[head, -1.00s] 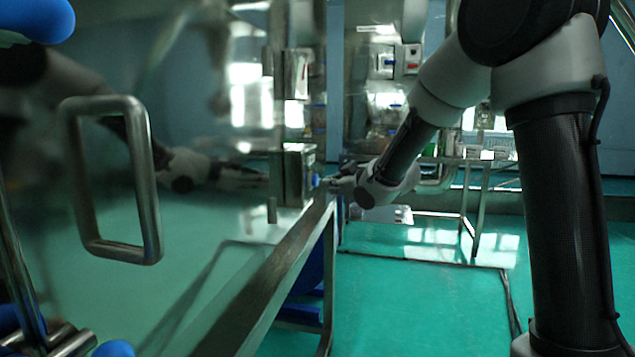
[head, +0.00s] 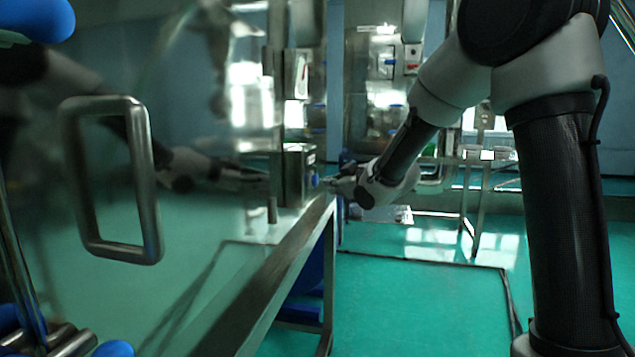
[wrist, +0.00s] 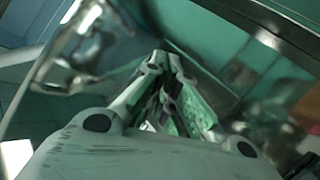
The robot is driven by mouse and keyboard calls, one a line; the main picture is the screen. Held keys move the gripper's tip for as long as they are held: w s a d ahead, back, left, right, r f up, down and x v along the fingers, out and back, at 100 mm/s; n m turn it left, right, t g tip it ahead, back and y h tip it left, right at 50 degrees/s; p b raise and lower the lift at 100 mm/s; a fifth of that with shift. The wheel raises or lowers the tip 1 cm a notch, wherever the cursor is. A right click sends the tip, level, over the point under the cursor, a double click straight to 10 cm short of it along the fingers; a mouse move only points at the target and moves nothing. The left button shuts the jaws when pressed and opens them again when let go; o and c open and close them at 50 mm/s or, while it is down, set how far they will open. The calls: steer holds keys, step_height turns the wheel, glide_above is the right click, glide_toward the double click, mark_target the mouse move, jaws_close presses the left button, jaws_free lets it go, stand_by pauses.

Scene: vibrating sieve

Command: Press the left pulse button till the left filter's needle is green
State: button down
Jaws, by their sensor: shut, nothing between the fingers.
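A grey metal control box (head: 294,176) stands on the edge of the steel frame in the head view. A blue button (head: 315,181) sits on its right-hand face. My gripper (head: 331,183) is shut and empty, its tips pointing left at the button. The tips look very near the button; I cannot tell whether they touch it. In the wrist view my gripper (wrist: 160,60) shows with its fingertips together, and I cannot make out the button there. No filter gauge or needle can be read in either view.
A large reflective steel panel with a handle (head: 150,190) fills the left side and mirrors my arm. A steel vessel (head: 375,85) and a steel stand (head: 480,200) are behind my arm. The green floor (head: 420,310) is open at lower middle.

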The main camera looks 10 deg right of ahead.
steer(key=shift+a, duration=0.15)
steer(key=shift+w+a, duration=0.15)
steer(key=shift+a, duration=0.1)
stand_by(0.3)
steer(key=shift+w+a, duration=0.2)
steer(key=shift+a, duration=0.3)
stand_by(0.5)
steer(key=shift+d, duration=0.1)
steer(key=shift+s+d, duration=0.4)
steer(key=shift+d, duration=0.35)
steer(key=shift+s+d, duration=0.3)
steer(key=shift+d, duration=0.5)
steer(key=shift+s+d, duration=0.35)
steer(key=shift+d, duration=0.4)
steer(key=shift+s+d, duration=0.3)
steer(key=shift+d, duration=0.5)
